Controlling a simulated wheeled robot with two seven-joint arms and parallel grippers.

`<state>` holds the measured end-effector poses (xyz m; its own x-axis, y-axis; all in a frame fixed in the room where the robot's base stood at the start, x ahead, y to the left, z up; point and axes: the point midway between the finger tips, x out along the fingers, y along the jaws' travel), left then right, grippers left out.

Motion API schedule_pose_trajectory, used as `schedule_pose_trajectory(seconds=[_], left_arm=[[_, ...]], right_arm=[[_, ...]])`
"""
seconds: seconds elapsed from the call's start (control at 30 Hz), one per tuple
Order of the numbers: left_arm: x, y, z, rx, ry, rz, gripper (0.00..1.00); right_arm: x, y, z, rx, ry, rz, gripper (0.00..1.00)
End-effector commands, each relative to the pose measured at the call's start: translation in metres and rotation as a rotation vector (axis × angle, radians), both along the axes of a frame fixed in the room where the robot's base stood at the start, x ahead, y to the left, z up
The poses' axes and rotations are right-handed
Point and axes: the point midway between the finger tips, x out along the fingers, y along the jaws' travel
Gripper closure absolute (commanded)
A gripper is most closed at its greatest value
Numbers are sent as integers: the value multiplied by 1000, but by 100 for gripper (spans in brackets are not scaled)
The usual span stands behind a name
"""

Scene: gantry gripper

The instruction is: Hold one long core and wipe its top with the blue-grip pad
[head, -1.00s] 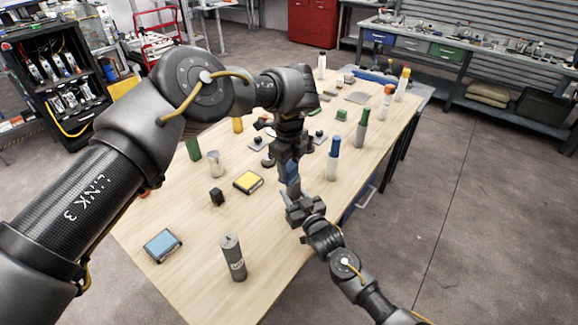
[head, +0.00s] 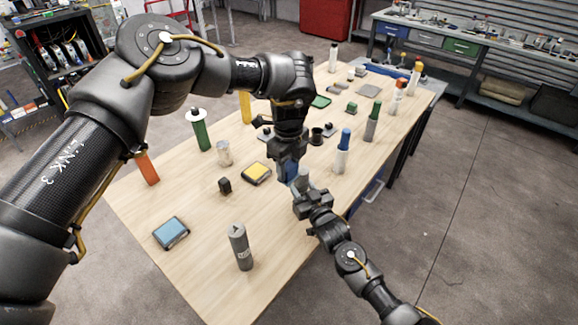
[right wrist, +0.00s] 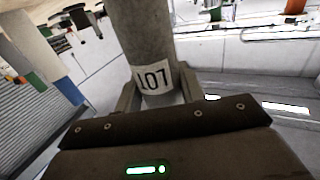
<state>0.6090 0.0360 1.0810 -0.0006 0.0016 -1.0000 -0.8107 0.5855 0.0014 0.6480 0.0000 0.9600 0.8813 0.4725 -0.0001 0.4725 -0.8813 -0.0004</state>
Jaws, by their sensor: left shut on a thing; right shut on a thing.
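My left gripper (head: 287,158) is shut above the table. Part of a blue grip (head: 291,171) shows at its fingers; the pad's wiping face is hidden. My right gripper (head: 311,200) is shut on a long grey core just below and to the right. The core's top end (head: 302,180) shows beside the blue grip; whether they touch I cannot tell. Another grey core (head: 240,247) stands upright on the near table.
The wooden table (head: 200,275) also holds a blue-topped pad (head: 171,232), a yellow-topped pad (head: 257,172), a small black block (head: 225,185), a metal cup (head: 223,152) and a blue-topped white cylinder (head: 342,155). More upright pieces stand farther back. The near left surface is mostly clear.

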Motion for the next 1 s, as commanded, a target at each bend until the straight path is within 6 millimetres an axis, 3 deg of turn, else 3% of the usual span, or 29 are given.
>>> schedule_pose_trajectory(seconds=[0.5,1.0], left_arm=[[1,0,52,0,-2,1,75],[1,0,59,-1,-2,1,75]], right_arm=[[0,0,0,0,-1,0,100],[0,0,0,0,-1,0,100]])
